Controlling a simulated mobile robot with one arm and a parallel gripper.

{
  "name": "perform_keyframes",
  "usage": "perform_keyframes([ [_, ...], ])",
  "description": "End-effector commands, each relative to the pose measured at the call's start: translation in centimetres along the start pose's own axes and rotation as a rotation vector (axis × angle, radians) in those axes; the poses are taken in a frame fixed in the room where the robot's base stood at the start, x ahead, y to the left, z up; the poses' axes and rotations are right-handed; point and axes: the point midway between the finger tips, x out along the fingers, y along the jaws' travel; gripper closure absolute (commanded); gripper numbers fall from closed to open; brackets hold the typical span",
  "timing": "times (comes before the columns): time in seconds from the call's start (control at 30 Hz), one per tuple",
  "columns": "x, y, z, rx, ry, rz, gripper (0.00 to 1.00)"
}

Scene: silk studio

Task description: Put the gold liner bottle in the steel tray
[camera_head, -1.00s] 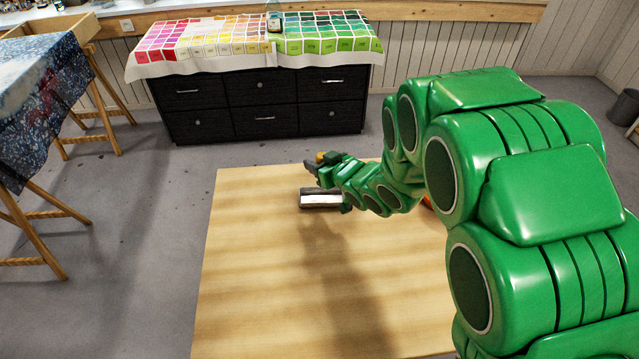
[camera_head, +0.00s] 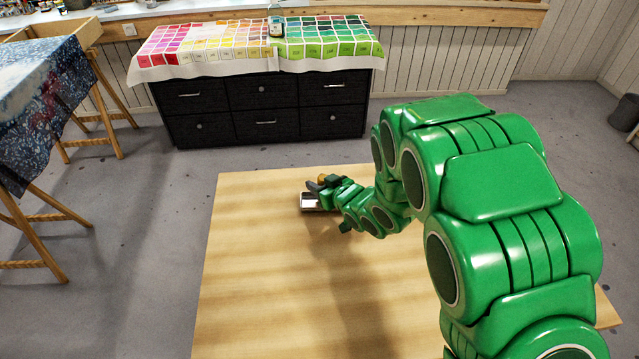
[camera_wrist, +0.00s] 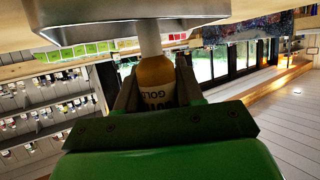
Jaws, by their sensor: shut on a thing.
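The gold liner bottle is orange-gold with a pale label reading GOLD; it lies between my fingers in the wrist view (camera_wrist: 157,85). Its pale grey end meets the tray's edge in the picture; I cannot tell whether they touch. In the head view a small bit of the bottle (camera_head: 322,178) shows at my gripper (camera_head: 314,187), which is shut on it. The steel tray (camera_head: 309,204) is on the wooden table, just below my gripper in the picture and partly hidden by it. The tray's grey metal side also shows at the top of the wrist view (camera_wrist: 90,32).
The wooden table (camera_head: 250,270) is clear at its front left. Behind it stands a black drawer cabinet (camera_head: 263,110) with a colour-chart cloth (camera_head: 200,45) and a small bottle (camera_head: 276,27) on it. A trestle with dyed cloth (camera_head: 40,100) is at the left.

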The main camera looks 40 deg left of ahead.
Motion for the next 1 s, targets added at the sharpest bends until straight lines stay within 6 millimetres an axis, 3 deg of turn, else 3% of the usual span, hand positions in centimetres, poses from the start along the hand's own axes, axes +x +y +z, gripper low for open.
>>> perform_keyframes([
  [0.1, 0.1, 0.0, 0.2, 0.0, 0.0, 0.0, 0.93],
  [0.13, 0.1, 0.0, 0.2, 0.0, 0.0, 0.0, 0.62],
  [0.3, 0.1, 0.0, 0.2, 0.0, 0.0, 0.0, 0.38],
  [0.73, -0.1, 0.0, -0.1, -0.001, 0.0, 0.0, 0.38],
  [1.0, -2.5, 0.0, -0.1, 0.0, -0.001, 0.002, 0.38],
])
